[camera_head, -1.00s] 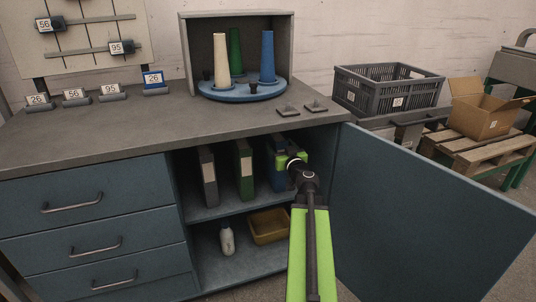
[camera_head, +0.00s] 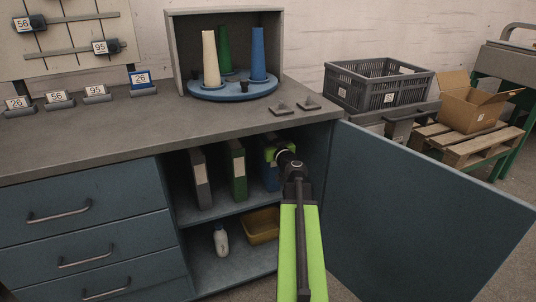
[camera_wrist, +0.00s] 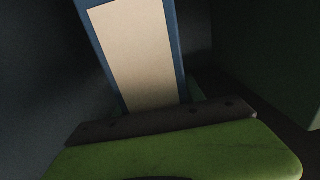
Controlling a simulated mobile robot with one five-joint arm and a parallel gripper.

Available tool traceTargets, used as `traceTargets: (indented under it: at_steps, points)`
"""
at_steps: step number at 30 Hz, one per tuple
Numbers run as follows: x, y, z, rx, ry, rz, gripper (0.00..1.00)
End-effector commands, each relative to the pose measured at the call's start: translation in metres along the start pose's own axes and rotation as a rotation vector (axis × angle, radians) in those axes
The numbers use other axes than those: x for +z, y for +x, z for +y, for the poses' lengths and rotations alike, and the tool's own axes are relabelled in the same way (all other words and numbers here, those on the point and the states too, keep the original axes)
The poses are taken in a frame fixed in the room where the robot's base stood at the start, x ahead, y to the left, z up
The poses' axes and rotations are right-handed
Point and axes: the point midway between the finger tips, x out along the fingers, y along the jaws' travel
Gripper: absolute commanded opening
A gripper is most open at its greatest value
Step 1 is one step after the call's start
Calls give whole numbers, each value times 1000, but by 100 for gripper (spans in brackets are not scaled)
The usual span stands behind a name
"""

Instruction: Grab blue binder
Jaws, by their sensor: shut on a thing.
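The blue binder (camera_head: 268,172) stands on the upper shelf inside the open cabinet, at the right of the binders there. My gripper (camera_head: 277,152) reaches into the cabinet and is shut on the blue binder near its upper part. My green gripper hides part of the binder in the head view. In the wrist view the blue binder (camera_wrist: 175,40) shows its pale spine label, tilted in the picture, just beyond my green gripper (camera_wrist: 165,135). Whether the binder is clear of the shelf cannot be told.
A green binder (camera_head: 236,170) and a grey binder (camera_head: 200,178) stand to the left on the same shelf. The open cabinet door (camera_head: 425,220) is close on the right. A white bottle (camera_head: 221,240) and a yellow bin (camera_head: 262,226) are on the lower shelf.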

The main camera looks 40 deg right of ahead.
Motion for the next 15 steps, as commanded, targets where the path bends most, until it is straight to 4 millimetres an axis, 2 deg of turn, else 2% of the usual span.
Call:
traceTargets:
  at_steps: [1, 6, 15]
  points:
    - [0, 0, -1, -1, 0, 0, 24]
    - [0, 0, -2, -2, 0, 0, 2]
    - [0, 1, -3, -3, 0, 0, 0]
